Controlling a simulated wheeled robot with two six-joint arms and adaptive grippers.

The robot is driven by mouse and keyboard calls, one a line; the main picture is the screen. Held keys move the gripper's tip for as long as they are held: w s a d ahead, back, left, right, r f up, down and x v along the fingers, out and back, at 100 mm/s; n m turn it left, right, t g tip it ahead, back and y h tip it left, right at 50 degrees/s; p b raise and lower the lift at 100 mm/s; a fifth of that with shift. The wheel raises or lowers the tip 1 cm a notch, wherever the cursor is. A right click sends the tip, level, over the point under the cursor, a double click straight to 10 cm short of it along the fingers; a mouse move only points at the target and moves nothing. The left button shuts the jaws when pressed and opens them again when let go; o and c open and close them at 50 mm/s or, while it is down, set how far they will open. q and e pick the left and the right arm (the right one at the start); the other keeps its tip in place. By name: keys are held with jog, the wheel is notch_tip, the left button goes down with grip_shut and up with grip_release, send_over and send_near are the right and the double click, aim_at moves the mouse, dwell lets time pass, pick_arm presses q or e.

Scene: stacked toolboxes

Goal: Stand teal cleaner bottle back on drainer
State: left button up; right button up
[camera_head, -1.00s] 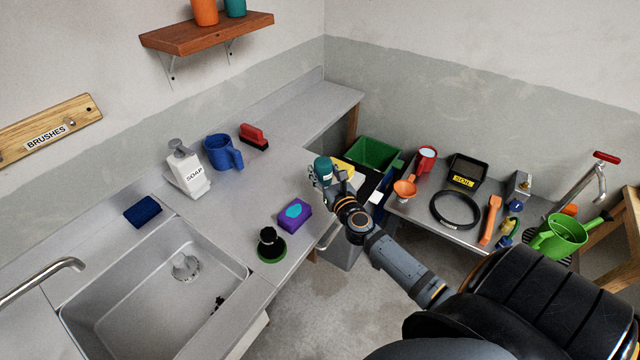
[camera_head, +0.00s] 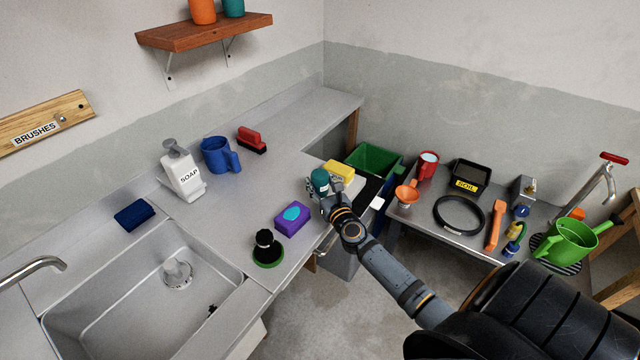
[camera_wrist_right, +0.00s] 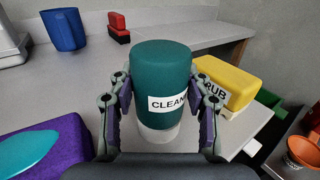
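The teal cleaner bottle (camera_head: 320,180) is upright at the right end of the grey sink counter (camera_head: 225,205). In the right wrist view the bottle (camera_wrist_right: 160,75) shows a white label and a pale lower part. My right gripper (camera_head: 327,195) has a finger on each side of it and is shut on it. The label is partly covered by a finger. I cannot tell whether the bottle's base touches the surface below. I cannot make out a separate drainer for certain. My left gripper is not in view.
A yellow block (camera_head: 340,169) is just right of the bottle, a purple box (camera_head: 292,218) to its left. A black-handled brush (camera_head: 266,249), soap bottle (camera_head: 182,172) and blue jug (camera_head: 219,155) stand farther left. A green bin (camera_head: 374,160) is behind the counter's right end.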

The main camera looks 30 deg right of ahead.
jog(key=o, duration=0.4)
jog(key=shift+r+p, duration=0.3)
jog(key=shift+s+a+f+b, duration=0.1)
jog(key=shift+s+a+b, duration=0.3)
jog(key=shift+s, duration=1.55)
jog(key=shift+s+a+r+b, duration=0.1)
jog(key=shift+s+a+b, duration=0.25)
jog(key=shift+s, duration=1.65)
jog(key=shift+s+a+f+b, duration=0.1)
jog(key=shift+s+a+b, duration=0.25)
jog(key=shift+s, duration=1.6)
